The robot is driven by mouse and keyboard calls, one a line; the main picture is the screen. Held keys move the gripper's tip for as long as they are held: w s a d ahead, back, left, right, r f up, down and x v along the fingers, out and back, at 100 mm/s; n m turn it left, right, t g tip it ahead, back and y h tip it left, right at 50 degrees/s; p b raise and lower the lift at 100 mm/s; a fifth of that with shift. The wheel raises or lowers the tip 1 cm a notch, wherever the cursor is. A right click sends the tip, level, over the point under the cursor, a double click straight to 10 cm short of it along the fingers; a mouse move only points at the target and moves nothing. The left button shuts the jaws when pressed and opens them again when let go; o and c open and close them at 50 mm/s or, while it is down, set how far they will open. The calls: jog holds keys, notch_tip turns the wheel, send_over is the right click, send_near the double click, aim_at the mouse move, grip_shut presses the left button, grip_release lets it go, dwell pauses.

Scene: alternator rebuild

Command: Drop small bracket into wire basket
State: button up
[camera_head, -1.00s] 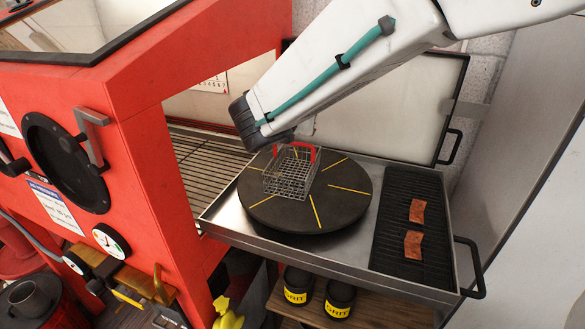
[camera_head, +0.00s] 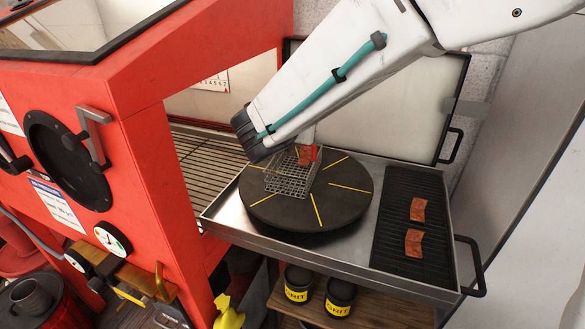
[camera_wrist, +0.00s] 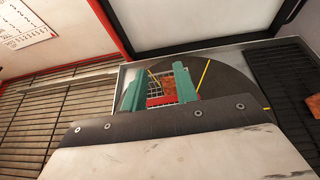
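The wire basket (camera_head: 288,186) is a grey mesh box with a red handle (camera_head: 318,153). It stands on the round black turntable; the red bar of its handle also shows in the wrist view (camera_wrist: 160,100). A small rust-brown bracket (camera_head: 304,155) is upright at the basket's back, below my wrist. In the wrist view the bracket (camera_wrist: 168,87) shows between my gripper's teal fingers, nearer the right one. My gripper (camera_wrist: 158,86) is over the basket with its fingers apart and a gap beside the bracket. I cannot tell whether the bracket rests on the mesh.
The turntable (camera_head: 335,205) sits in a metal tray (camera_head: 360,268). Two more rust-brown brackets, one upper (camera_head: 418,210) and one lower (camera_head: 414,243), lie on the ribbed black mat (camera_head: 400,188) at right. The red cabinet (camera_head: 140,150) stands at left; a raised lid panel (camera_head: 400,110) is behind.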

jog(key=v, duration=0.7)
jog(key=shift+s, duration=0.2)
jog(key=shift+r, duration=0.1)
jog(key=s+d+f+m+g+h, duration=0.1)
jog(key=s+d+f+m+g, duration=0.1)
jog(key=s+d+m+g, duration=0.35)
jog(key=s+d+f+m+g+h, duration=0.1)
jog(key=s+d+f+m+g, duration=0.2)
jog(key=s+d+m, duration=0.55)
jog(key=s+d+r+m+g+y, duration=0.2)
jog(key=s+d+m+y, duration=0.4)
jog(key=s+d+m, duration=0.8)
jog(key=shift+s+d+m+g, duration=0.25)
jog(key=shift+m+g, duration=0.2)
jog(key=shift+m, duration=1.85)
